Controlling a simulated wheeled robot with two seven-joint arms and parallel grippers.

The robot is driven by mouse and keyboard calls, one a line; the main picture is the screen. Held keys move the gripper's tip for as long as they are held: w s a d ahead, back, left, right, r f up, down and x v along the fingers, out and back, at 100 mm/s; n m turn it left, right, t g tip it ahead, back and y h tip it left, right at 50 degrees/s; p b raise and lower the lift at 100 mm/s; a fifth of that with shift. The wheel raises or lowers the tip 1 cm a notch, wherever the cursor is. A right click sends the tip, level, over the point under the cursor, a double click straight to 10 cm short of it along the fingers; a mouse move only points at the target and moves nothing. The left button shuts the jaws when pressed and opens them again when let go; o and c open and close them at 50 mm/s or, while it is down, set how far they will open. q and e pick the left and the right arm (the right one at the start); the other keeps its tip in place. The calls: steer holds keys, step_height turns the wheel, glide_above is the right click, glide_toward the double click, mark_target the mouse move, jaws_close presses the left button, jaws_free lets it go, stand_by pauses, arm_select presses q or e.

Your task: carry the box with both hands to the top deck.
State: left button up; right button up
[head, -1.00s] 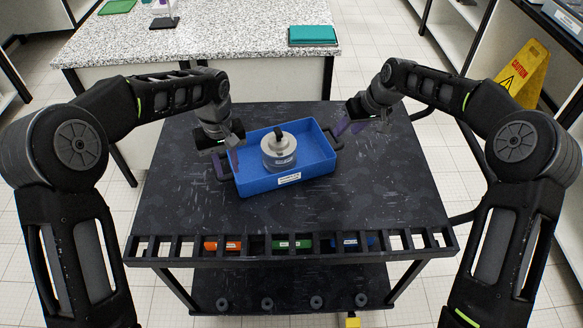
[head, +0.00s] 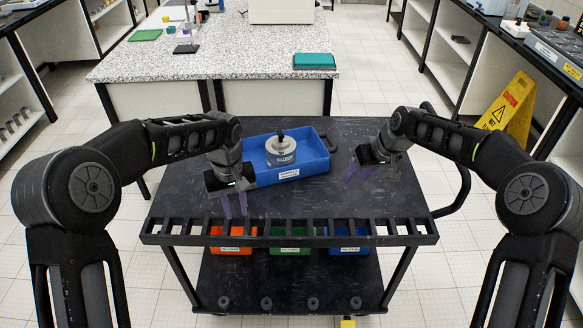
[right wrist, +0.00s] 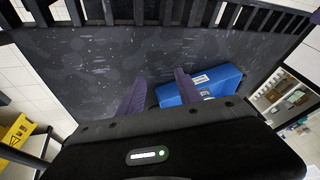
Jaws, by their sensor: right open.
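The blue box (head: 313,169) sits on the dark top deck of the cart (head: 300,205), towards its back. A round silver sieve piece with a black knob (head: 281,151) stands in it. A dark handle shows at the box's right end; its left end is partly hidden by my left arm. My left gripper (head: 235,205) is open and empty, in front of the box's left part. My right gripper (head: 361,172) is open and empty, to the right of the box and apart from it. In the right wrist view, the box (right wrist: 222,78) lies beyond the right gripper's fingers (right wrist: 160,88).
A slotted rail (head: 290,232) runs along the cart's front edge. Orange (head: 237,249), green (head: 291,250) and blue (head: 348,249) bins stand on the lower shelf. A speckled bench (head: 220,55) is behind the cart. A yellow caution sign (head: 508,100) stands at right.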

arm_select(q)
steer(key=shift+s, duration=0.35)
arm_select(e)
steer(key=shift+s, duration=0.35)
arm_select(q)
steer(key=shift+w+f, duration=0.1)
arm_select(e)
steer(key=shift+w+f, duration=0.1)
steer(key=v, duration=1.2)
